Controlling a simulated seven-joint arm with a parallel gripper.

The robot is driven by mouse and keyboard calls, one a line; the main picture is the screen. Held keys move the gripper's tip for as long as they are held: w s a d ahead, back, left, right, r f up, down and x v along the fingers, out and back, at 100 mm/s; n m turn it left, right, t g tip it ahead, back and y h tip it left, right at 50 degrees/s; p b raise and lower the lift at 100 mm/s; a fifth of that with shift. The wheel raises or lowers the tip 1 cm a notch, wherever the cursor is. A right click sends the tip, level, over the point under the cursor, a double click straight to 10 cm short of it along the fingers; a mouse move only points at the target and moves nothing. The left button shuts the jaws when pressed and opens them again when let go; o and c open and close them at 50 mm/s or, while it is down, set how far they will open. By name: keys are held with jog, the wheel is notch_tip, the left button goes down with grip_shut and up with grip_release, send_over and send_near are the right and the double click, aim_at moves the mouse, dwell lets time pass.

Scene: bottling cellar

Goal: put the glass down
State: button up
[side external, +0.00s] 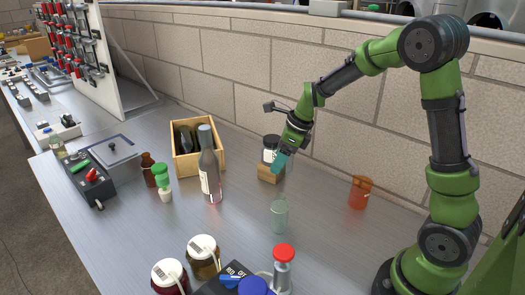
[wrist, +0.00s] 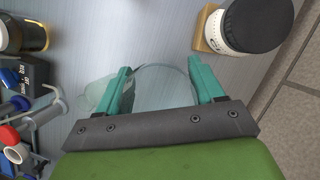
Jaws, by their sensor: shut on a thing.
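My gripper (side external: 279,163) is in front of the black-lidded jar in the side view, its teal fingers pointing down. In the wrist view my gripper (wrist: 160,80) has its fingers apart on either side of a clear glass (wrist: 163,69), whose curved rim shows between them; it is shut on this glass. The held glass can hardly be made out in the side view, and its height above the table is hard to tell. A pale green glass (side external: 279,217) stands on the table, nearer the side camera; it also shows beside the left finger in the wrist view (wrist: 97,96).
The black-lidded jar (side external: 269,151) stands on a wooden block (side external: 270,174) close to my gripper. An orange cup (side external: 360,192) is to the right. A bottle (side external: 209,172) and a wooden crate (side external: 181,169) are to the left. A red-capped vial (side external: 284,262) is in front.

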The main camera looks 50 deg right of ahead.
jog(key=s+d+f+n+y, duration=0.1)
jog(key=s+d+f+n, duration=0.2)
jog(key=s+d, duration=0.45)
jog(key=shift+s+a+f, duration=0.2)
jog(key=shift+s+f, duration=0.05)
jog(key=shift+f, duration=0.85)
jog(key=shift+s+a+f, duration=0.25)
jog(key=shift+f, duration=0.9)
jog(key=shift+s+a+f, duration=0.2)
jog(key=shift+s+f, duration=0.05)
jog(key=shift+f, duration=0.85)
jog(key=shift+f+g, duration=0.1)
jog(key=shift+g, duration=0.2)
jog(key=o, duration=1.1)
jog(key=shift+c, duration=0.2)
